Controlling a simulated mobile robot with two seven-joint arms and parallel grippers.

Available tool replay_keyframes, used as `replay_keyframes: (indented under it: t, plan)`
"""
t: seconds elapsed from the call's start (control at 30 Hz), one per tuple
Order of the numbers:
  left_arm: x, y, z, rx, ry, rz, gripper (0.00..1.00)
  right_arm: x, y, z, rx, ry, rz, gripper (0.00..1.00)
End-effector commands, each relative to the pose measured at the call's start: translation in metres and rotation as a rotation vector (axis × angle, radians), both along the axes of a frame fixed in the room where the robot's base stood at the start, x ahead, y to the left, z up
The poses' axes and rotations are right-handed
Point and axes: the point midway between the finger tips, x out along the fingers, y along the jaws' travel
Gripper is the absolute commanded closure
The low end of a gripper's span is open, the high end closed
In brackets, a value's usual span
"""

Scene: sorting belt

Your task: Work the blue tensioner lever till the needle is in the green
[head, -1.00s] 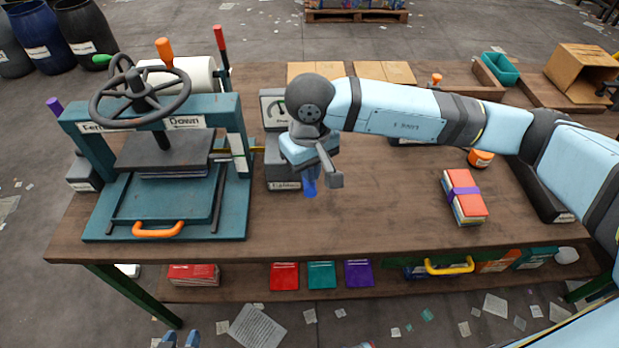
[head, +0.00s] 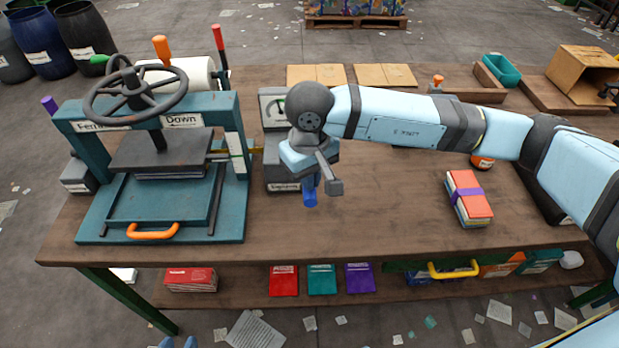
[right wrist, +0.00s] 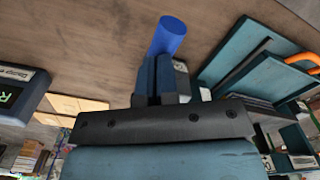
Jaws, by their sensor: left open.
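The blue tensioner lever (head: 310,196) points toward the table's front from a grey unit (head: 281,187) right of the press. My right gripper (head: 318,178) is over it, and the lever's round blue end (right wrist: 170,34) sticks out beyond the fingers in the right wrist view. The fingers (right wrist: 156,76) look closed on the lever. The gauge (head: 274,106) stands behind, partly covered by my right wrist; a bit of green shows, but I cannot read the needle.
The teal press (head: 241,190) with its handwheel (head: 180,88) stands close on the left. A strapped bundle (head: 468,198) lies to the right, with an orange-topped jar (head: 482,163) behind it. The table front (head: 350,235) between press and bundle is clear.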

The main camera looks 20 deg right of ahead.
Motion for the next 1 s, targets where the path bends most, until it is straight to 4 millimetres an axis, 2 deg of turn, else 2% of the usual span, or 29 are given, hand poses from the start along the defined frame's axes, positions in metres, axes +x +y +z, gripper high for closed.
replay_keyframes:
  t: [0.63,1.0]
  plan:
    - [0.0,-0.004,-0.013,-0.004,-0.005,0.0,0.57,0.001,-0.001,-0.019,-0.002,0.0,-0.002,1.0]
    - [0.001,-0.005,-0.007,-0.006,-0.017,-0.001,0.57,0.001,-0.001,-0.021,-0.002,0.0,-0.002,1.0]
